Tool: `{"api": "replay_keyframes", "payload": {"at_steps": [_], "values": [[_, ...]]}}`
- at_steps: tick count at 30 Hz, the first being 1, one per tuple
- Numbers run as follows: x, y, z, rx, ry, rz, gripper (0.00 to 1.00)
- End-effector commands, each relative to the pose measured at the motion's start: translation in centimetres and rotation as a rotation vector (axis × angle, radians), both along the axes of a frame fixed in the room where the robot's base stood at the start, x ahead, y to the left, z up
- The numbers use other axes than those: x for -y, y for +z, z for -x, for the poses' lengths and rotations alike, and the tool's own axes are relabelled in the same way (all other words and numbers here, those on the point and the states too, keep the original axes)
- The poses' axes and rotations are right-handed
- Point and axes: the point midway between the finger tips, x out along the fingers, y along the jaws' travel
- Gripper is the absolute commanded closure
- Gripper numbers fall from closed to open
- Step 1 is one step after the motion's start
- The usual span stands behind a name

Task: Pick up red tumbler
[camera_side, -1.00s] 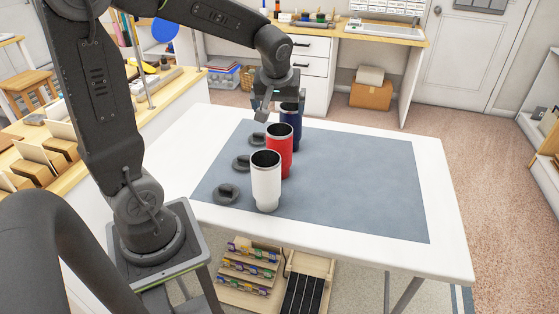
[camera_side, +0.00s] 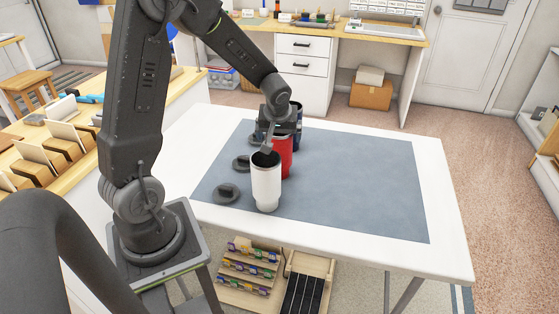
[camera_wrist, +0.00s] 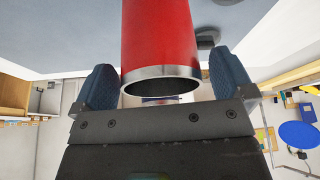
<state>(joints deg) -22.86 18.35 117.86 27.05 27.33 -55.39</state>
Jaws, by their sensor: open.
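The red tumbler (camera_side: 284,160) stands upright on the grey-blue mat (camera_side: 360,180), between the white tumbler (camera_side: 266,185) in front and the dark blue tumbler (camera_side: 298,118) behind. My gripper (camera_side: 277,143) is at the top of the red tumbler and partly hides it. In the wrist view the red tumbler (camera_wrist: 160,35) lies between my two open blue-padded fingers (camera_wrist: 161,88), its steel rim and open mouth toward the palm. A small gap shows beside each finger near the rim.
Several dark lids (camera_side: 227,193) lie on the mat left of the tumblers. The white tumbler stands close in front of the red one. The right part of the mat is bare, and the white table (camera_side: 445,220) borders it.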

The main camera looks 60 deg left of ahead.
Motion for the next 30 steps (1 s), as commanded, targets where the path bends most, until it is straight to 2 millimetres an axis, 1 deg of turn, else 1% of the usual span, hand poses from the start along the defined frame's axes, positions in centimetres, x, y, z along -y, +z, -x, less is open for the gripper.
{"api": "replay_keyframes", "payload": {"at_steps": [1, 3, 11, 30], "values": [[-0.20, -0.59, -0.16, -0.001, -0.001, 0.001, 0.00], [-0.35, -1.04, -0.26, 0.000, 0.000, 0.000, 0.00], [-0.41, -1.18, -0.32, 0.001, 0.000, 0.000, 0.00], [-0.39, -1.16, -0.30, 0.001, 0.000, 0.000, 0.61]]}}
